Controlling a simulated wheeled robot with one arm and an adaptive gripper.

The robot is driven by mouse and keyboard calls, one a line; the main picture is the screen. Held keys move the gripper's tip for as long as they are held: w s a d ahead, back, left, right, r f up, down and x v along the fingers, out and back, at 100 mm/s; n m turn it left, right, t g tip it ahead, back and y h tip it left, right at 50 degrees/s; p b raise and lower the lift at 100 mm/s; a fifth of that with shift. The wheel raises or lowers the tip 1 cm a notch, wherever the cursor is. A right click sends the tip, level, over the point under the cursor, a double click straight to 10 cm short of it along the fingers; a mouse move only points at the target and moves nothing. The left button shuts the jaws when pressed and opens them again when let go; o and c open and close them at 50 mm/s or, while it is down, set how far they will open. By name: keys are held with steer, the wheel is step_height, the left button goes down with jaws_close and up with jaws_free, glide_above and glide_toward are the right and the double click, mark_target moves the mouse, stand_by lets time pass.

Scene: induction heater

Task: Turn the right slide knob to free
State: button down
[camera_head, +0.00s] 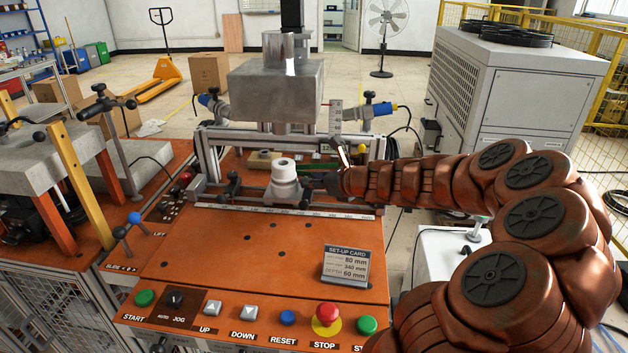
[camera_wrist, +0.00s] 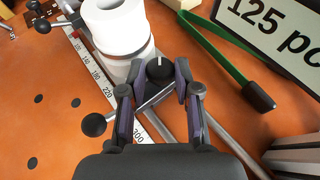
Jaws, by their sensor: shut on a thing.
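The right slide knob (camera_wrist: 159,68) is black with a white pointer line; in the wrist view it sits between my fingers beside the white cylinder. Its white line points toward the top of that view. My gripper (camera_wrist: 158,82) is shut on this knob, with one finger pad on each side. In the head view my gripper (camera_head: 330,182) reaches in from the right to the right side of the white cylinder, and the knob is hard to make out there. No "free" label is readable.
A white cylinder (camera_head: 284,172) stands on the rail under a grey press block (camera_head: 277,90). A black ball lever (camera_wrist: 93,124) lies close to my left finger. A ruler (camera_wrist: 105,85) runs along the rail. A set-up card (camera_head: 345,264) stands on the orange table (camera_head: 230,250).

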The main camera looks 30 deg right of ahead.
steer(key=shift+r+p, duration=0.15)
steer(key=shift+p, duration=0.25)
steer(key=shift+d+r+n+g+y+p, duration=0.1)
steer(key=shift+d+n+g+y+p, duration=0.2)
steer(key=shift+n+y+p, duration=0.65)
steer(key=n+y+p, duration=0.1)
steer(key=p, duration=0.1)
steer(key=n+g+y+p, duration=0.1)
steer(key=p, duration=0.1)
steer(key=shift+w+d+y, duration=0.2)
steer(key=shift+y, duration=0.05)
steer(key=shift+n+g+y+p, duration=0.3)
steer(key=shift+n+p, duration=0.05)
steer(key=shift+p, duration=0.1)
steer(key=shift+f, duration=0.2)
steer(key=c, duration=0.9)
jaws_free()
steer(key=shift+a, duration=0.1)
steer(key=shift+o, duration=0.2)
